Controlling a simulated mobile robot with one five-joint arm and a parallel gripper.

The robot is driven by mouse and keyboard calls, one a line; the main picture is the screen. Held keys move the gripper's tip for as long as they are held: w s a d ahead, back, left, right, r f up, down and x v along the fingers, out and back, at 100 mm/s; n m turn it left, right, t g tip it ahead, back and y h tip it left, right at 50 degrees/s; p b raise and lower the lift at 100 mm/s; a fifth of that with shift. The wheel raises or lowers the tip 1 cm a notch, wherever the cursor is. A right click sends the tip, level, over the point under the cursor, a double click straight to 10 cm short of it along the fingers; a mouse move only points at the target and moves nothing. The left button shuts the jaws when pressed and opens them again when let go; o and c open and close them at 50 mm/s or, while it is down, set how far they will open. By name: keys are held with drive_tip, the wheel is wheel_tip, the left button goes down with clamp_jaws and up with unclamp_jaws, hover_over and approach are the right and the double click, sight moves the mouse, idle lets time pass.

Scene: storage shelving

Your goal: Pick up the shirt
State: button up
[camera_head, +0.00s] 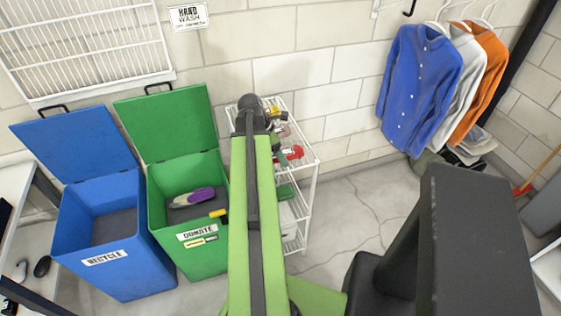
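Three shirts hang side by side on white hangers at the upper right: a blue shirt (417,85) with buttons at the front left, a pale grey-white shirt (462,92) behind it, and an orange shirt (483,72) farthest right. The blue one partly covers the white one, and the white one partly covers the orange one. My green arm rises through the middle, well left of the shirts and apart from them. I cannot make out any gripper fingers in this view.
A blue recycle bin (98,262) and a green donate bin (205,262) stand open at left; shoes lie in the green one. A white wire cart (306,215) stands partly behind my arm. Several dark and pale items lie below the shirts. Floor (345,215) right of the cart is clear.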

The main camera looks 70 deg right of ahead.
drive_tip(key=shift+r, duration=0.1)
drive_tip(key=c, duration=1.6)
drive_tip(key=shift+r, duration=0.1)
wheel_tip(320, 180, up, 10)
drive_tip(key=p, duration=1)
drive_tip(key=shift+w, duration=0.1)
